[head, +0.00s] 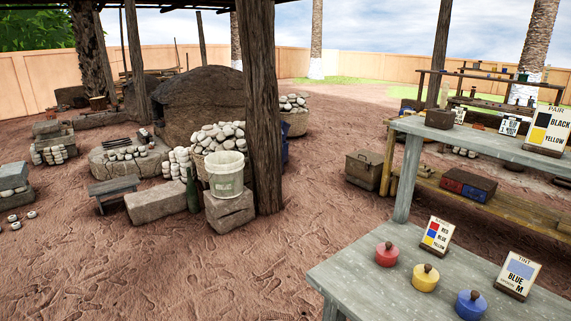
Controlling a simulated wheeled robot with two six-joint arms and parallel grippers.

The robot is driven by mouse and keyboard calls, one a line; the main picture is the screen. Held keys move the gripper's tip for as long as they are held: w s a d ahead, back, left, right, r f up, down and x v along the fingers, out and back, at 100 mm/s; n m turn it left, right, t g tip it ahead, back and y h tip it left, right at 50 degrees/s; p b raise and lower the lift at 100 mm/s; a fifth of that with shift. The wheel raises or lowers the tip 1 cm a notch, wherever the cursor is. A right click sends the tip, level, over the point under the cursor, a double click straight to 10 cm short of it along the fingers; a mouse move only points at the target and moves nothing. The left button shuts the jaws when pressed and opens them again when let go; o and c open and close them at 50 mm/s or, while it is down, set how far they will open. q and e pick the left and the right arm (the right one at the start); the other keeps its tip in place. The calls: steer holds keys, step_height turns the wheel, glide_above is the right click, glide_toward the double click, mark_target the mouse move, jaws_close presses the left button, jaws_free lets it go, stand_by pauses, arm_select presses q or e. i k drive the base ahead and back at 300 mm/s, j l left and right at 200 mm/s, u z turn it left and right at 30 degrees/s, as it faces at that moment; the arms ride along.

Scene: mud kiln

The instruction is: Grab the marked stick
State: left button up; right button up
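I cannot make out a stick with a clear mark on it. Thin sticks or poles (177,53) stand upright far off behind the mud kiln (203,101), too small to show any mark. A long thin bar (480,76) runs across a rack at the back right, with small things on it. Neither of my grippers is in view.
A grey table (350,272) at front right bears red (387,256), yellow (425,280) and blue (471,306) lidded pots and two sign cards. A higher shelf (470,142) stands behind it. A thick post (263,120) and white bucket (224,180) stand mid-left. The foreground dirt is clear.

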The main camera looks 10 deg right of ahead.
mark_target(545, 80)
steer(key=i+j+u, duration=0.25)
steer(key=i+u, duration=0.2)
steer(key=i, duration=0.4)
steer(key=i+l+u, duration=0.1)
steer(key=i+u, duration=0.35)
steer(key=i, duration=0.4)
steer(key=i+l+z, duration=0.1)
steer(key=i+z, duration=0.7)
steer(key=i+j+z, duration=0.1)
steer(key=i+z, duration=0.25)
steer(key=i+j+z, duration=0.2)
steer(key=z, duration=0.2)
steer(key=i+l+z, duration=0.25)
steer(key=i+z, duration=0.65)
steer(key=i, duration=0.15)
steer(key=i+j+z, duration=0.1)
steer(key=i+z, duration=0.3)
steer(key=i, duration=0.15)
steer(key=i+z, duration=0.2)
steer(key=i, duration=0.4)
steer(key=i+z, duration=0.15)
steer(key=i, duration=0.4)
steer(key=i+j+z, duration=0.2)
steer(key=i, duration=0.4)
steer(key=i+l, duration=0.2)
steer(key=i, duration=0.3)
steer(key=i+l, duration=0.25)
steer(key=i, duration=0.2)
steer(key=i+l, duration=0.2)
steer(key=i, duration=0.3)
